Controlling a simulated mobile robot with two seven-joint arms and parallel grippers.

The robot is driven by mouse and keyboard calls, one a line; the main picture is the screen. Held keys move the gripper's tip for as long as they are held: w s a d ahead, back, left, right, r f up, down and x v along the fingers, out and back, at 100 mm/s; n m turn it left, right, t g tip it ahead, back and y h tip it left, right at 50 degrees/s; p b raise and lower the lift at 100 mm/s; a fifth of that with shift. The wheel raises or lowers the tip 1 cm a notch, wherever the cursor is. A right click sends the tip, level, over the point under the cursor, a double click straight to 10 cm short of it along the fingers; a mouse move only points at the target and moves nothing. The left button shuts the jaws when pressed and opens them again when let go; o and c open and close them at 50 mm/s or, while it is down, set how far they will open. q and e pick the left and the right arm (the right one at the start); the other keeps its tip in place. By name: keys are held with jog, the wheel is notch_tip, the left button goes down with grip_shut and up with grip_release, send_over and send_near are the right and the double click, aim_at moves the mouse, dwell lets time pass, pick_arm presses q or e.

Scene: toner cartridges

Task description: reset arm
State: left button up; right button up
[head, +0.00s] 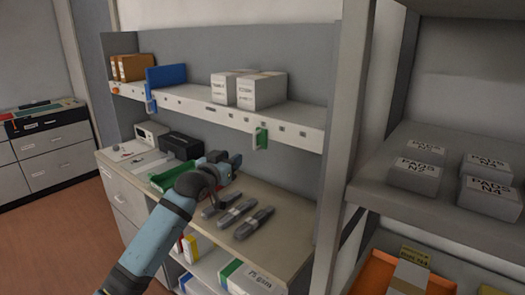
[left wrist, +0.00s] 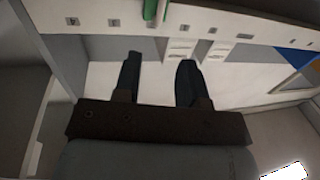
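My left gripper (head: 232,168) is raised above the wooden worktop (head: 285,215), in front of the wall panel under the shelf. In the left wrist view its two dark fingers (left wrist: 158,75) are apart with nothing between them, so it is open and empty. Several dark toner cartridges with light bands lie on the worktop below and right of the gripper; one is this cartridge (head: 254,223), beside another (head: 236,212). The blue forearm hides part of the worktop's left side. My right gripper is in neither view.
A shelf (head: 190,101) above the worktop bears white boxes (head: 262,91), a blue holder (head: 166,76) and brown binders (head: 135,67). A green tray (head: 165,178) lies left of the gripper. A grey upright (head: 340,120) and a rack with pad boxes (head: 416,176) stand right. Open floor (head: 55,235) lies left.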

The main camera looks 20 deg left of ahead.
pick_arm(q)
jog(key=shift+f, duration=0.1)
jog(key=s+d+f+g+p, duration=0.1)
jog(key=s+d+f+g, duration=0.15)
jog(key=s+f, duration=0.75)
jog(key=s+d+f+g, duration=0.1)
jog(key=s+d+f, duration=0.4)
jog(key=f, duration=0.9)
jog(key=s+d+f+g, duration=0.1)
jog(key=s+f, duration=0.3)
jog(key=s, duration=0.4)
jog(key=s+d+f+g+p, duration=0.1)
jog(key=s+f, duration=0.3)
jog(key=s, duration=0.5)
jog(key=s+d+f+m+g, duration=0.1)
jog(key=s+d+f, duration=0.2)
jog(key=s, duration=0.6)
notch_tip(320, 180, down, 2)
jog(key=shift+s+f+p, duration=0.1)
jog(key=shift+s+p, duration=0.15)
jog(key=shift+p, duration=0.1)
jog(key=shift+a, duration=0.1)
